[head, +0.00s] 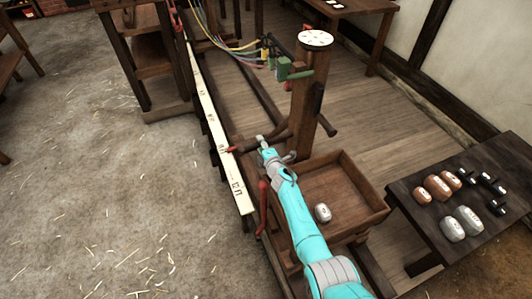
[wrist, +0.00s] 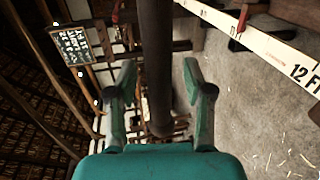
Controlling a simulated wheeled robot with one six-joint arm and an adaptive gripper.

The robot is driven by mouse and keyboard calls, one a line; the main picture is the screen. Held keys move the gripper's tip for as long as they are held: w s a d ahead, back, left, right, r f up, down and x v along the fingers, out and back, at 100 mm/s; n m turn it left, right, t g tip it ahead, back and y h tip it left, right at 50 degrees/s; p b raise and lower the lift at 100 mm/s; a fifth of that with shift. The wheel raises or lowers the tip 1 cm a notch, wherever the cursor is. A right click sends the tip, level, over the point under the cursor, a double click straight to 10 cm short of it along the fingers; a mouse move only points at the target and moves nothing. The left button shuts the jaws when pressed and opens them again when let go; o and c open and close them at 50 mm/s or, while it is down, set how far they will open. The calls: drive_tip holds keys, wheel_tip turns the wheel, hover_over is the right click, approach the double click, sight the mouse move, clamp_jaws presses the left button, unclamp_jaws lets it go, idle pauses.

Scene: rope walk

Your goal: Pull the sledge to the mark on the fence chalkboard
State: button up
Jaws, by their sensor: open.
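The sledge stands on dark rails in the head view, with a thick wooden post (head: 306,100), a round white dial (head: 315,39) on top and an open tray (head: 345,210) in front. A dark round bar (wrist: 157,60) runs between my fingers in the wrist view; it looks like the sledge's crossbar. My gripper (wrist: 160,100) is open around the bar, which shows a gap on either side. In the head view my gripper (head: 262,141) is just left of the post. The chalkboard (wrist: 72,45) shows upper left in the wrist view; its writing is too small to read.
A white foot scale (head: 213,125) runs along the rails' left; the wrist view shows "12 FT". A red pointer (head: 229,149) lies at it. One pale weight (head: 323,213) sits in the tray. A dark table (head: 440,190) with several weights stands right. The left floor is mostly clear.

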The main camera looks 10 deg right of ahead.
drive_tip(key=v, duration=0.6)
drive_tip(key=shift+s, duration=0.2)
idle(0.4)
drive_tip(key=shift+r, duration=0.1)
